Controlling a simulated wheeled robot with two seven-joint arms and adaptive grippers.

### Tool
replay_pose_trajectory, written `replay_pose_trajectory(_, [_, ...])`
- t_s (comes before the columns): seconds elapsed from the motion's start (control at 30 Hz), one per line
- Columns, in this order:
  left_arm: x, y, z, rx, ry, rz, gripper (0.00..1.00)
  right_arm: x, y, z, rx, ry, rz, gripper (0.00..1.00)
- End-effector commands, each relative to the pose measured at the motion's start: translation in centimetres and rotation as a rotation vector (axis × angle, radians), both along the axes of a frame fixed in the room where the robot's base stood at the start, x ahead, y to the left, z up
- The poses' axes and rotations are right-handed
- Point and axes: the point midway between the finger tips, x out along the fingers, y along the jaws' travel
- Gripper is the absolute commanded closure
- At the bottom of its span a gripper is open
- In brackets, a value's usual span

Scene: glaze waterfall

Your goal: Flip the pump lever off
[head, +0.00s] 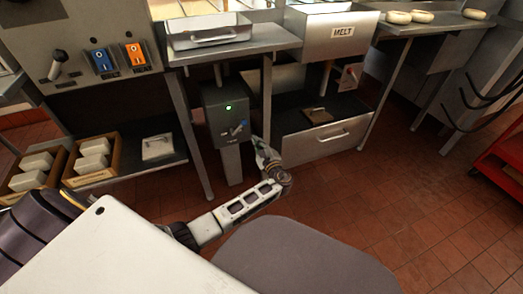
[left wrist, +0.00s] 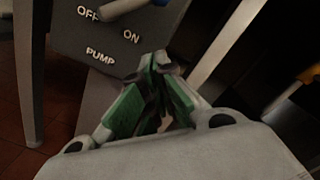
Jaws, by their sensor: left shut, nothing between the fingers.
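The grey pump box (head: 224,112) stands on a post under the counter, with a green light lit on its face. Its lever (head: 238,129) has a blue tip and sits on the lower front. The panel (left wrist: 80,38) also reads OFF and PUMP. My left gripper (head: 258,145) is beside the box's lower right, apart from the lever. Its green-padded fingers (left wrist: 158,60) are closed together and empty, below the lever. My right gripper is out of view.
Metal table legs (head: 267,98) flank the box closely. Wooden crates of pale blocks (head: 93,160) are on the left shelf. The tiled floor (head: 385,205) at right is open.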

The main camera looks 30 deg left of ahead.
Motion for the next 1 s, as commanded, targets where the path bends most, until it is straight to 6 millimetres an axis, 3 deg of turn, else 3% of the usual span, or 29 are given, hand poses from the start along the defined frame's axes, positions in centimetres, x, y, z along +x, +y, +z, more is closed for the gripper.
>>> replay_pose_trajectory(0.23, [1.6,2.2,0.0,0.001,0.001,0.001,1.00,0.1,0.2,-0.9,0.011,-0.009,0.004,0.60])
replay_pose_trajectory(1.0, [-0.1,4.4,2.8,0.000,0.001,0.001,1.00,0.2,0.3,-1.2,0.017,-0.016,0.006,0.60])
